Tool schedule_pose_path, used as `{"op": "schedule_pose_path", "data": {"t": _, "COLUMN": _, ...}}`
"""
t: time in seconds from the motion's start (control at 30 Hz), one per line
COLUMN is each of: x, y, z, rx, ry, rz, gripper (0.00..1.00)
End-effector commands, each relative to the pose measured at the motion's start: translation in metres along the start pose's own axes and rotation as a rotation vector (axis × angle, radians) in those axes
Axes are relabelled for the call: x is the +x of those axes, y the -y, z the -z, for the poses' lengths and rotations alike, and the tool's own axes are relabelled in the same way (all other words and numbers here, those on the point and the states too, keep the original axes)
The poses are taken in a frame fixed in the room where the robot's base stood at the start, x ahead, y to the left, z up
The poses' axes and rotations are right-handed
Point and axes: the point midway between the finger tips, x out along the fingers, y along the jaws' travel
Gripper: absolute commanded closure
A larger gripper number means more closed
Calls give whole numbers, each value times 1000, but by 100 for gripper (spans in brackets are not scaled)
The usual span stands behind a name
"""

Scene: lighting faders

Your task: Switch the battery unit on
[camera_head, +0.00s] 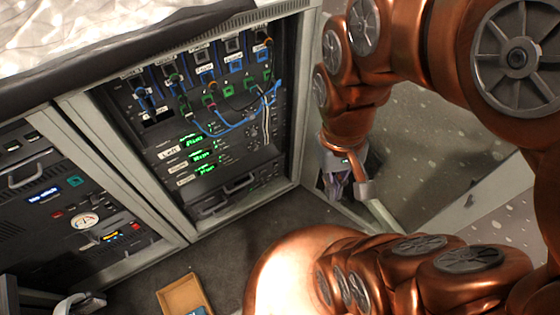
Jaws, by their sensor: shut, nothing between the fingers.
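I cannot tell for sure which unit is the battery unit. The left rack (70,214) holds dark panels with a blue-lit display (44,199), an orange-lit display (110,236), a red button (136,226) and a round logo plate (85,220). The right rack (287,150) holds a panel with green-lit displays (194,139) and blue cables (222,132) plugged in above them. My gripper (349,192) is to the right of the right rack, pointing down, shut and empty. It appears apart from both racks. Switch labels are too small to read.
A grey rack frame post (150,170) stands between the two racks. An open cardboard-coloured box (183,294) is on the dark floor at the bottom. A dark padded edge (130,45) runs along the top.

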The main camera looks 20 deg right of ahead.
Motion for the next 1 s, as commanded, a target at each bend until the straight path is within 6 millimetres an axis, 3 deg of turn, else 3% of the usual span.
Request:
{"op": "schedule_pose_path", "data": {"t": 0.03, "x": -27, "y": 0, "z": -6, "rx": -1, "ry": -3, "rz": -1, "gripper": 100}}
{"op": "schedule_pose_path", "data": {"t": 1.0, "x": -270, "y": -3, "z": -65, "rx": -29, "ry": -43, "rz": -16, "gripper": 100}}
